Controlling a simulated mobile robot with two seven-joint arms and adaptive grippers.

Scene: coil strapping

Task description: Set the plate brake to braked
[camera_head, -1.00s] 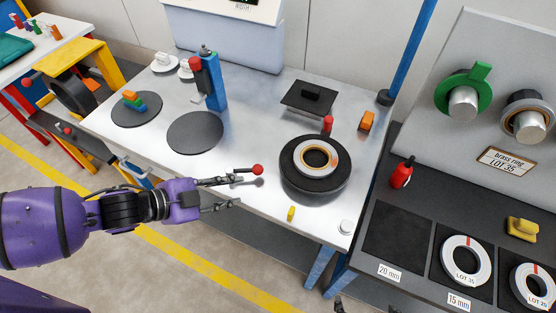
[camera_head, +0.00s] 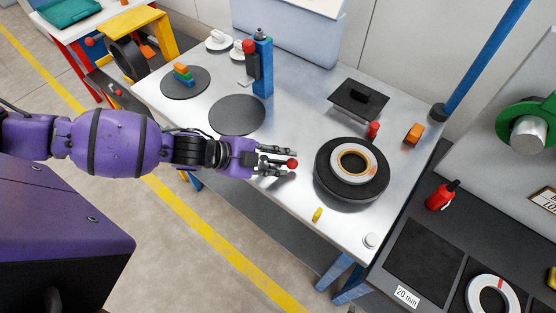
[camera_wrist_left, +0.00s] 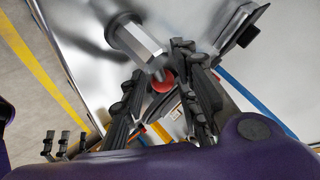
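The black round plate (camera_head: 336,192) stands near the right front of the steel table, with a white-and-orange ring (camera_head: 353,164) lying on it. A red ball knob (camera_head: 292,164) is left of the plate, close to the table's front part; its rod is mostly hidden by my fingers. My left gripper (camera_head: 282,161) is open, its fingertips around or just beside the knob. In the left wrist view the red knob (camera_wrist_left: 163,82) shows between the two spread fingers (camera_wrist_left: 166,95), with no clear contact. Dark fingers of what seems my right gripper (camera_wrist_left: 64,146) show at the lower left.
A red upright handle (camera_head: 373,130) and an orange block (camera_head: 413,133) stand behind the plate. A yellow piece (camera_head: 317,214) and a white button (camera_head: 370,240) are at the front. A flat dark disc (camera_head: 237,114) and a blue post (camera_head: 263,68) lie beyond my left arm.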

